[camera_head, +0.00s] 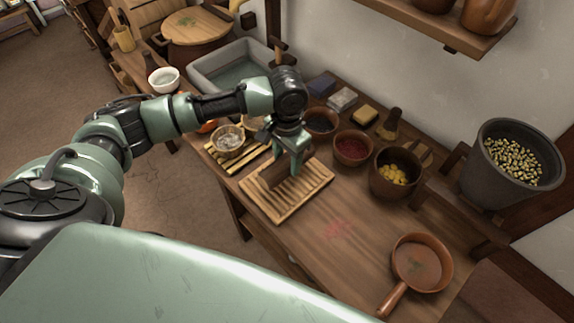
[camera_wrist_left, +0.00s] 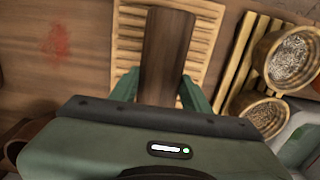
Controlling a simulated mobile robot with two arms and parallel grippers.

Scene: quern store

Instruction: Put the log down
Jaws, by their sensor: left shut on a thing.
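My left gripper (camera_head: 296,165) is shut on the log, a short dark brown piece of wood (camera_head: 273,174). It is over the light slatted wooden rack (camera_head: 310,186) on the worktable. In the left wrist view, the log (camera_wrist_left: 166,55) stands out between the two green fingers of the gripper (camera_wrist_left: 160,90), with the slats of the rack (camera_wrist_left: 125,45) behind it. I cannot tell whether the log touches the slats. My right gripper is not in view.
Bowls of red powder (camera_head: 352,148) and yellow pieces (camera_head: 394,174) stand right of the rack. A basket (camera_head: 229,141) on slats stands to its left, with a stone-coloured basin (camera_head: 232,68) behind. A brown pan (camera_head: 420,262) lies at the front right.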

